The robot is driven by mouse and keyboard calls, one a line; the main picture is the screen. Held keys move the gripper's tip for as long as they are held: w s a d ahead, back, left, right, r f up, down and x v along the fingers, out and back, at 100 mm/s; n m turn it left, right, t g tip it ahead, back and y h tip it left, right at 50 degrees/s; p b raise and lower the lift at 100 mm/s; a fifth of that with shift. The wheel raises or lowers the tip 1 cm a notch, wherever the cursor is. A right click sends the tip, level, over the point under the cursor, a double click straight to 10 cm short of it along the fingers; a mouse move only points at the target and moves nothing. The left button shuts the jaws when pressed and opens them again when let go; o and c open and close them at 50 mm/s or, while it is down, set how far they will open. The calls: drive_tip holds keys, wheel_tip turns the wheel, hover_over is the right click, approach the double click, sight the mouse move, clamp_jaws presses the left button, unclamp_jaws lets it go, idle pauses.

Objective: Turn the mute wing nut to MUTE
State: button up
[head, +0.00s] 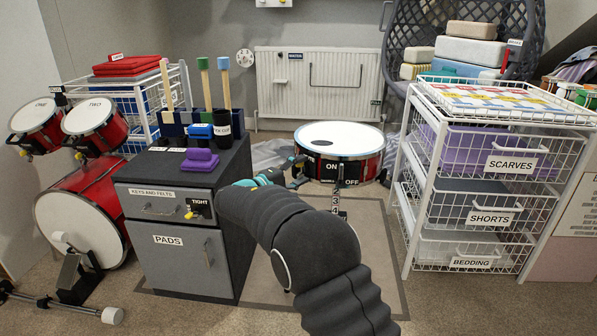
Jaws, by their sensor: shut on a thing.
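The snare drum (340,142), red with a white head and a dark patch, stands at centre on a stand. ON and OFF labels are on its front. My gripper (293,163) reaches to the drum's left side, with my arm coming from the bottom of the head view. It is shut on a small part there, apparently the mute wing nut, which the fingers and wrist hide. Its turn angle and any MUTE mark cannot be made out. A separate yellow wing-shaped knob (193,213) sits below a TIGHT label on the grey cabinet.
The grey cabinet (183,262) stands close left of my arm, with mallets and a purple block (200,161) on top. A red drum kit (85,215) is at far left. The white wire drawer rack (409,225) stands right. A mat lies under the drum.

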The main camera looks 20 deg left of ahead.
drive_tip(key=shift+m, duration=0.6)
drive_tip(key=o, duration=1.2)
drive_tip(key=shift+c, duration=0.2)
drive_tip(key=v, duration=1.2)
